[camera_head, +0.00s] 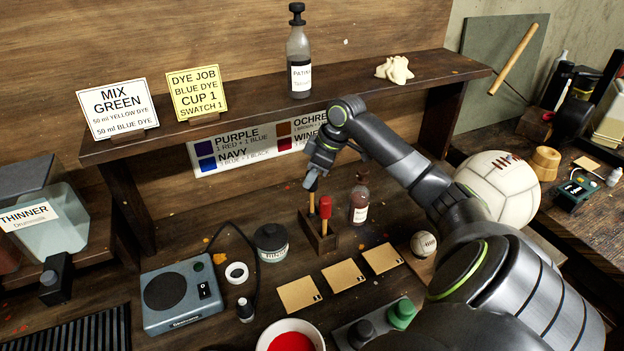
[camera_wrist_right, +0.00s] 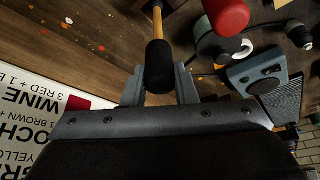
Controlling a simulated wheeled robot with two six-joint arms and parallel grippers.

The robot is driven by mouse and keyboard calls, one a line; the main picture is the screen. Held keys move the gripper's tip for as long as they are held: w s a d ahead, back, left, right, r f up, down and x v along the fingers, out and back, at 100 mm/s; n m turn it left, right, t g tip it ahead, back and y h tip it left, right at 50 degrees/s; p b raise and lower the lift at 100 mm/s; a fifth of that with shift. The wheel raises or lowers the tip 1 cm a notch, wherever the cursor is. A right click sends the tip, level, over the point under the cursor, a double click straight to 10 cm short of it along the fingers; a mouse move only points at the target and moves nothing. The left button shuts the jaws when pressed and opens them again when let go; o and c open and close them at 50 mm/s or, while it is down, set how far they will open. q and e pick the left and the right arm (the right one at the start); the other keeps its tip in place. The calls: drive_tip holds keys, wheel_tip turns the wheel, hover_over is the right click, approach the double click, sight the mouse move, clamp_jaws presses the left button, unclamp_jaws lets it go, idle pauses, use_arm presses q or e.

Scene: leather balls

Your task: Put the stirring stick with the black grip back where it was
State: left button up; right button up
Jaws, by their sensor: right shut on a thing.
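My right gripper (camera_head: 312,182) is shut on the black grip of a stirring stick (camera_wrist_right: 159,65). The fingers sit on either side of the grip in the right wrist view (camera_wrist_right: 160,88). The pale wooden shaft (camera_head: 311,202) points down toward a small dark wooden holder (camera_head: 319,236). The stick looks roughly upright over the holder's left part; I cannot tell how deep its lower end sits. A second stick with a red grip (camera_head: 325,207) stands in the holder just to the right; its grip also shows in the right wrist view (camera_wrist_right: 227,14). My left gripper is not in view.
A brown bottle (camera_head: 359,204) stands right of the holder, a dark jar (camera_head: 271,243) to its left. Swatch cards (camera_head: 343,275) lie in front. The shelf (camera_head: 250,112) runs behind and above, near my arm. A red dye cup (camera_head: 290,337) stands at the front.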

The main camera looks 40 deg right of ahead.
drive_tip(key=shift+f, duration=1.35)
drive_tip(key=o, duration=1)
drive_tip(key=shift+b+v, duration=0.6)
drive_tip(key=shift+v, duration=3.3)
drive_tip(key=shift+a, duration=0.1)
